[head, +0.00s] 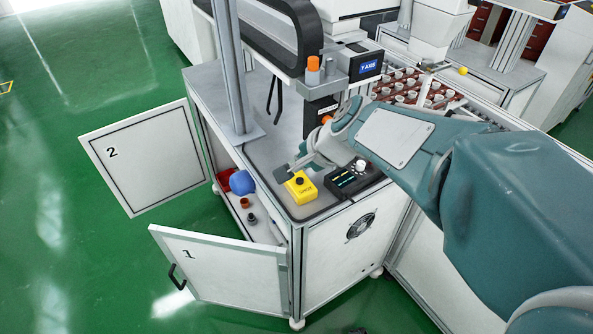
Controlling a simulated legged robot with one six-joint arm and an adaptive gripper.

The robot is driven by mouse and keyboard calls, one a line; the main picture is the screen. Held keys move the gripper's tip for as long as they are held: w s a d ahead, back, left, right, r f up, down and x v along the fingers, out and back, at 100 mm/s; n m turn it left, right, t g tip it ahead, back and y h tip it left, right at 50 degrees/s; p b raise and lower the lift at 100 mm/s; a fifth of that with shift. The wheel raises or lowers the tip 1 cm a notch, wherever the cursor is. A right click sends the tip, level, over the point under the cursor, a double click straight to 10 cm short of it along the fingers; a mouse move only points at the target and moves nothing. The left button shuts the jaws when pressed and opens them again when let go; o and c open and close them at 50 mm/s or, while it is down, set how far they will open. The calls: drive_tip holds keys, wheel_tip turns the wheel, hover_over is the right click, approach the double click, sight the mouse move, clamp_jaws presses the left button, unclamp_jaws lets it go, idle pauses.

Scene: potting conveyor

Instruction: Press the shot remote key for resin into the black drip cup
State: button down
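A yellow box (301,191) with a black round button (299,181) on top sits at the front corner of the grey bench top. It looks like the shot remote, though its lettering is too small to read. My gripper (292,168) is just behind the yellow box, low over the bench top. I cannot tell whether it touches the box, or whether its fingers are open or shut. A small dark cup-like piece (252,218) stands in the open cabinet below; I cannot tell whether it is the black drip cup. No resin is visible.
A black control box (352,183) with a white knob sits right of the yellow box. A metal post (232,80) and the Y-axis unit (366,66) rise behind. Cabinet doors 1 (220,270) and 2 (145,158) stand open. A blue round object (241,182) lies inside.

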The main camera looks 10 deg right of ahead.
sight(302, 180)
drive_tip(key=w+d+f+m, duration=0.2)
drive_tip(key=w+m, duration=0.2)
drive_tip(key=w, duration=0.1)
drive_tip(key=w+d+f+m+t, duration=0.1)
drive_tip(key=w+f+m, duration=0.2)
drive_tip(key=w+m, duration=0.2)
drive_tip(key=shift+w+d+f+m+t, duration=0.2)
drive_tip(key=shift+w+d+m+t, duration=0.15)
drive_tip(key=shift+w, duration=0.2)
drive_tip(key=shift+f, duration=4.45)
drive_tip(key=shift+f, duration=0.3)
drive_tip(key=shift+s+f, duration=0.1)
drive_tip(key=shift+f, duration=0.4)
drive_tip(key=shift+r, duration=0.9)
